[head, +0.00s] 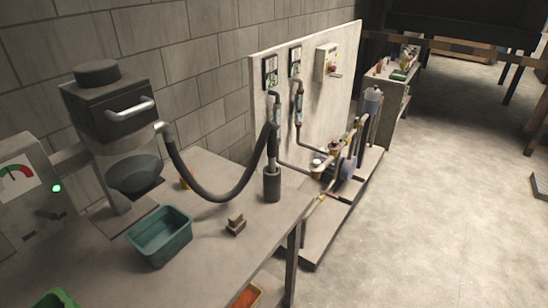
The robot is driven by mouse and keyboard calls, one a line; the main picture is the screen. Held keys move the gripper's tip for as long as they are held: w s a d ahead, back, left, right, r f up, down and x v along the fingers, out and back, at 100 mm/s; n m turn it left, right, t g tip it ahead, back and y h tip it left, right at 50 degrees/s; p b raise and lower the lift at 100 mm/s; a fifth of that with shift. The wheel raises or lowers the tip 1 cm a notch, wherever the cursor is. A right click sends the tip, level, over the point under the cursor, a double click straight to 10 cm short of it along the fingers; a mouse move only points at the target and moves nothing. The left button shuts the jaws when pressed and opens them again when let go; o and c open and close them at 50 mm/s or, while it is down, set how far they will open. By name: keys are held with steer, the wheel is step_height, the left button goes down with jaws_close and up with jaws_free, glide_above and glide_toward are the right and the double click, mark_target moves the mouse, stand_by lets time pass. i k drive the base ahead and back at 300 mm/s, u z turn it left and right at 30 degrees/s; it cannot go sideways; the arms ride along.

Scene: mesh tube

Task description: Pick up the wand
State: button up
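The wand (272,152) stands upright in a dark cylindrical holder (271,187) near the right edge of the bench. Its lower end is hidden inside the holder. A thick black hose (215,194) hangs in a loop from the wand's top to a metal elbow on a dark machine (112,108) at the left. My gripper is not in view.
On the grey bench (205,255) are a teal bin (162,238) and a small brown block (236,224). A gauge box (22,180) stands at the left. Behind the wand is a white panel (325,105) with pipes. Open floor (440,200) lies to the right.

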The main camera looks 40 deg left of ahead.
mark_target(272, 142)
steer(key=z, duration=0.05)
steer(key=i, duration=2.8)
steer(key=u, duration=2.45)
